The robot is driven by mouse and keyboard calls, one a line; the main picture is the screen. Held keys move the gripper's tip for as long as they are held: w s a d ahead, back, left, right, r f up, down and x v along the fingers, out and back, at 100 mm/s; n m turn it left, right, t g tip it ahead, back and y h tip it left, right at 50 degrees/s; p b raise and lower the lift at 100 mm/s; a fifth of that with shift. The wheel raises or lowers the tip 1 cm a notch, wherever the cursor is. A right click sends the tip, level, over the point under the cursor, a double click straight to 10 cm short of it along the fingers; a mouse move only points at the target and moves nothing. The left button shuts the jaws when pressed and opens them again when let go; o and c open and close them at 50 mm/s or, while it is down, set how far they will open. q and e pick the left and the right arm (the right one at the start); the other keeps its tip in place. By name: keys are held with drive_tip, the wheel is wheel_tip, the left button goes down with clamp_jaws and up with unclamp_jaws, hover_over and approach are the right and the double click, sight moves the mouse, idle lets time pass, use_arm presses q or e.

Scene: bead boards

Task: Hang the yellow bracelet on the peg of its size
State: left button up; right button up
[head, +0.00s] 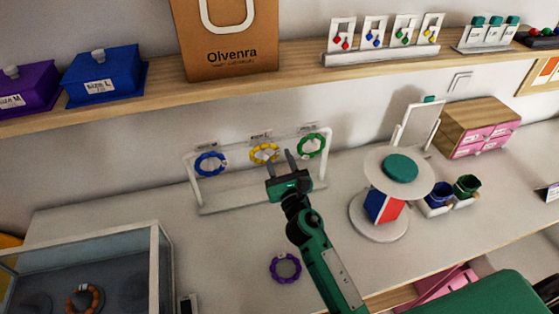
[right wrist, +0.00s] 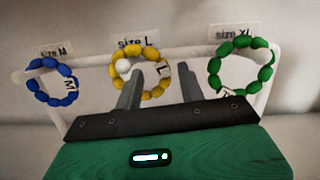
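The yellow bracelet (head: 264,154) hangs on the middle of the white rack (head: 262,197), under the "size L" label (right wrist: 137,42). In the right wrist view the yellow bracelet (right wrist: 152,92) carries an L tag, and a white round peg end (right wrist: 123,66) shows inside its ring at upper left. My right gripper (head: 279,157) is right in front of it. In the right wrist view its two fingers (right wrist: 161,66) stand apart with nothing clamped between them; one finger hides part of the beads. My left gripper is not in view.
A blue bracelet (head: 210,164) hangs at the rack's "size M" place and a green one (head: 311,146) at "size XL". A purple bracelet (head: 285,268) lies on the table. A glass case (head: 163,270) stands at front left, a round stand (head: 378,222) at right. A shelf (head: 300,70) runs above.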

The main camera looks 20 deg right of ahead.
drive_tip(key=shift+s, duration=0.1)
drive_tip(key=s+f+b, duration=0.2)
drive_tip(key=s+b, duration=0.3)
drive_tip(key=s, duration=0.8)
drive_tip(key=shift+s+d+f, duration=0.2)
drive_tip(key=shift+d+f, duration=0.05)
drive_tip(key=shift+f, duration=0.1)
